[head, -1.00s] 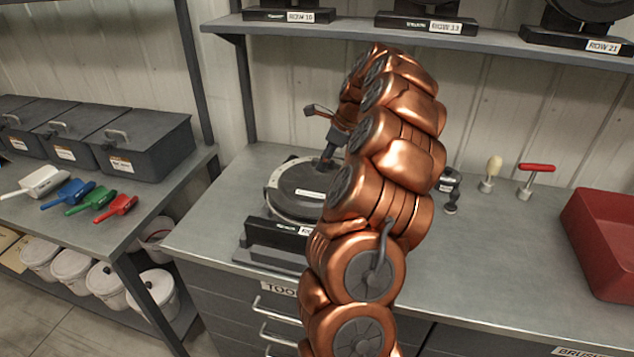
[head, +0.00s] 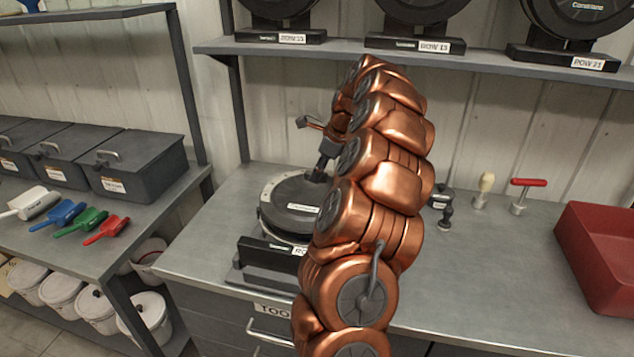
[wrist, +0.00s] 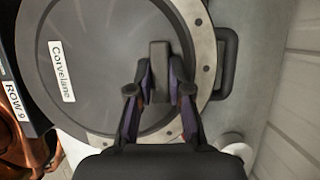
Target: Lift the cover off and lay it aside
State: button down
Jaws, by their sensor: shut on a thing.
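The cover (head: 290,191) is a dark round disc with a white label, on the seed meter at the left of the bench. In the wrist view the cover (wrist: 105,45) lies inside a pale metal ring (wrist: 205,75) with dark bolts. My gripper (wrist: 160,88) is shut on the raised dark grip (wrist: 160,55) on the cover. In the head view my gripper (head: 321,172) is over the cover's far right part, and my copper arm hides the meter's right side. I see no clear gap between cover and ring.
A red tray (head: 600,245) stands at the bench's right. A red-handled tool (head: 525,190) and a pale-knobbed tool (head: 484,190) stand near the wall. Bare bench (head: 480,270) lies right of my arm. A shelf (head: 330,52) with other meters hangs above. Coloured scoops (head: 60,214) lie left.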

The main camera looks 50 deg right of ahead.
jog(key=shift+r+b, duration=0.85)
jog(key=shift+r, duration=3.1)
jog(key=shift+r, duration=0.1)
